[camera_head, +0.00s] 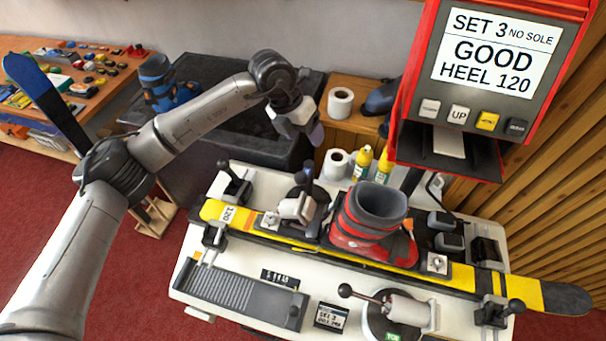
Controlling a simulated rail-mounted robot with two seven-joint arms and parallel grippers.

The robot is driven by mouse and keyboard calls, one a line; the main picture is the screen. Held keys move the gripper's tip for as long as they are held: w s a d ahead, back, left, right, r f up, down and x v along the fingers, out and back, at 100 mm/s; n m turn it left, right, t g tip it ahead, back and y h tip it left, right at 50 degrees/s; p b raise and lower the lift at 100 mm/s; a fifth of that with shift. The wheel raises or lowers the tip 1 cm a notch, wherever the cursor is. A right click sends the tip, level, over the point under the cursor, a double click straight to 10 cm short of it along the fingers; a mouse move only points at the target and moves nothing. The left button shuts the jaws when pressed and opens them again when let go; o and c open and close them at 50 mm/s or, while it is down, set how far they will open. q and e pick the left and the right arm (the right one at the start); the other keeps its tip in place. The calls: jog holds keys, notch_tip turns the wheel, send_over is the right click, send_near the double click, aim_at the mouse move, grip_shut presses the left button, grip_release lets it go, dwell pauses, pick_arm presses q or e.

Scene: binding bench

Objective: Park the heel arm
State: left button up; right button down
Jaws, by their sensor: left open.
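My left gripper (308,132) is open and empty, above the back edge of the bench (232,262). A pressing arm with a pale cylinder and dark handle (298,208) stands left of the red ski boot (362,236), apart from my gripper. A second arm with a pale cylinder and ball-knob lever (400,310) sits on a round base at the front right. I cannot tell for sure which is the heel arm. The boot stands upright on the yellow ski (462,278). The display (485,55) reads "SET 3 NO SOLE", "GOOD", "HEEL 120". My right gripper is not in view.
The red tester housing (425,75) overhangs the right side. A parts table (70,112) and a blue-tipped ski (48,100) are at left. Red floor (135,265) lies clear left of the bench.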

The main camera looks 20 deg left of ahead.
aim_at(299, 174)
pick_arm(q)
jog(key=shift+n+g+y, duration=0.6)
jog(key=shift+g+y, duration=0.3)
jog(key=s+f+p, duration=0.1)
jog(key=f, duration=0.3)
jog(key=f+p, duration=0.1)
jog(key=f, duration=0.4)
jog(key=s+f+p, duration=0.1)
jog(key=f, duration=0.4)
jog(key=shift+s+d+f, duration=0.15)
jog(key=shift+s, duration=0.2)
grip_shut()
